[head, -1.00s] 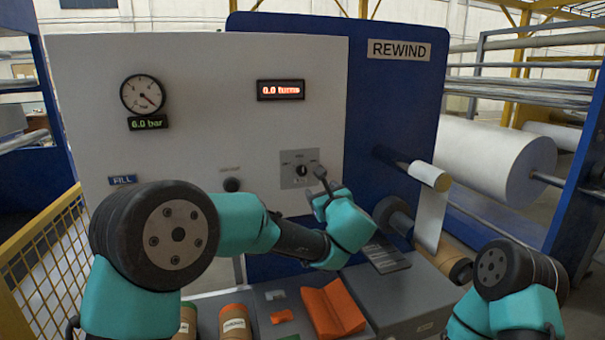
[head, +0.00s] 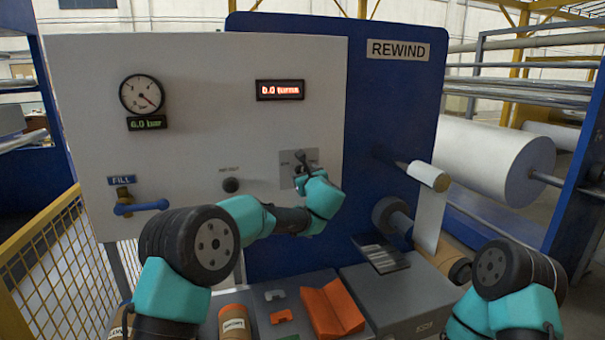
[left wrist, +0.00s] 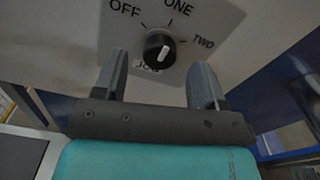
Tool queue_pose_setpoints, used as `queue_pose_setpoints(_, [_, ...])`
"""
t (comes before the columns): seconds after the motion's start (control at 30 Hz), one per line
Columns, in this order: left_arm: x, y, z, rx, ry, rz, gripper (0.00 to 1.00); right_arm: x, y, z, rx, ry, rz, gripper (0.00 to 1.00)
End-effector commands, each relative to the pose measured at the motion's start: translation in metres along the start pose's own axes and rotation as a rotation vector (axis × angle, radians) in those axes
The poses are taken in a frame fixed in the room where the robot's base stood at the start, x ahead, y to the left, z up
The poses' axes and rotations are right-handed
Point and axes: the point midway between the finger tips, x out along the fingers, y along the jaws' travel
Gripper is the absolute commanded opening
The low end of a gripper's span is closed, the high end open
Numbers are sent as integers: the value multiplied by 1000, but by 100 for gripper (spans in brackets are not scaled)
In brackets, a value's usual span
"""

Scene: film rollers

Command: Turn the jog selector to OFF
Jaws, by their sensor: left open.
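The jog selector (left wrist: 160,50) is a round black knob with a white mark, on a light plate (head: 286,176) on the machine's white panel. In the left wrist view the plate reads OFF, ONE and TWO around the knob, with JOG partly hidden below it. The white mark slants up toward ONE. My left gripper (left wrist: 161,78) is open, its fingers apart on either side below the knob, with nothing between them. In the head view the left gripper (head: 303,160) covers much of the plate. My right arm shows at lower right, but its gripper is out of view.
A blue-handled valve (head: 140,207) sits under the FILL sign, left on the panel. A black knob (head: 231,185) is left of the plate. An orange block (head: 332,307) and a labelled roll (head: 234,325) lie below. A yellow fence (head: 50,260) stands left.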

Motion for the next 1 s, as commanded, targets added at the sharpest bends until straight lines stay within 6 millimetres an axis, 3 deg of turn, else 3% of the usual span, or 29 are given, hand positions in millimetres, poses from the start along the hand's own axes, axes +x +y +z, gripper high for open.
queue_pose_setpoints(0.23, [22,0,0,-1,0,0,65,0,0,0,0,0,0,43])
queue_pose_setpoints(0.6, [25,0,0,0,0,0,64,0,0,0,0,0,0,43])
queue_pose_setpoints(1.0, [25,0,0,0,0,0,26,0,0,0,0,0,0,43])
